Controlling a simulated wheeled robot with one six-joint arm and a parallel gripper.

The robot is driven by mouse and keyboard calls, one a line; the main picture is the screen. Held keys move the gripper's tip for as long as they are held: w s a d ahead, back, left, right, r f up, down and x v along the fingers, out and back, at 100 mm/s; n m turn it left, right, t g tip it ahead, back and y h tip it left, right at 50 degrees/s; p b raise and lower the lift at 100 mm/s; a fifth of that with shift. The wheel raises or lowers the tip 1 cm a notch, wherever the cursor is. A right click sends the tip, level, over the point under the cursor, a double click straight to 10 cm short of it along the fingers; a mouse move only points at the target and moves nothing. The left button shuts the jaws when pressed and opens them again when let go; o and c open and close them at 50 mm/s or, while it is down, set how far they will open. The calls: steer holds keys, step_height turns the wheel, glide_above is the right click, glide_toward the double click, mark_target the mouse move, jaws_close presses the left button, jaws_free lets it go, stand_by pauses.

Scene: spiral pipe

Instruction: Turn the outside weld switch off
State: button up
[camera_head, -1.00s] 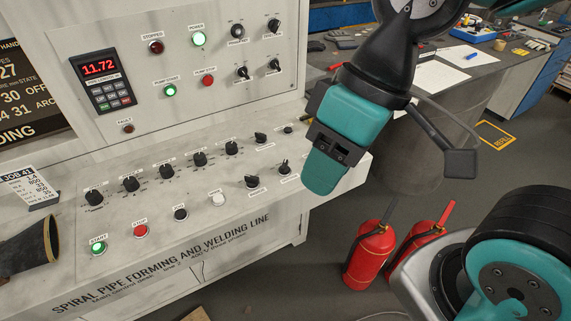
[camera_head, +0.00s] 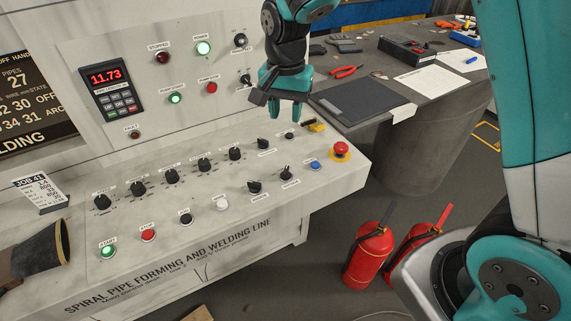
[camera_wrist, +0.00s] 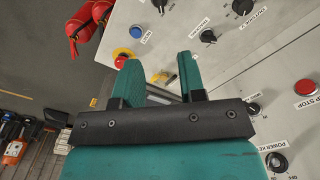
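The control desk (camera_head: 330,178) has several small black rotary switches at its right end, including a back one (camera_head: 262,144), a far-right back one (camera_head: 289,134), and two front ones, left (camera_head: 254,186) and right (camera_head: 286,172). Their labels are too small to read surely, so I cannot tell which is the outside weld switch. My gripper (camera_head: 284,110) hangs above the desk's back right, near the upright panel, touching no switch I can see. In the wrist view, my gripper's two teal fingers (camera_wrist: 160,75) stand apart with nothing held between them. A switch also shows right of them (camera_wrist: 208,36).
A red emergency stop (camera_head: 340,149) and blue button (camera_head: 315,165) sit at the desk's right end. A yellow object (camera_head: 315,126) lies behind them. The upright panel (camera_head: 200,65) rises behind the desk. A grey workbench (camera_head: 390,90) and red extinguishers (camera_head: 369,254) stand to the right.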

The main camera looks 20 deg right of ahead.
mark_target(286, 170)
step_height(286, 170, down, 17)
steer(key=p, duration=0.2)
steer(key=shift+f+p, duration=0.15)
steer(key=shift+p, duration=0.15)
steer(key=shift+c, duration=0.4)
jaws_close()
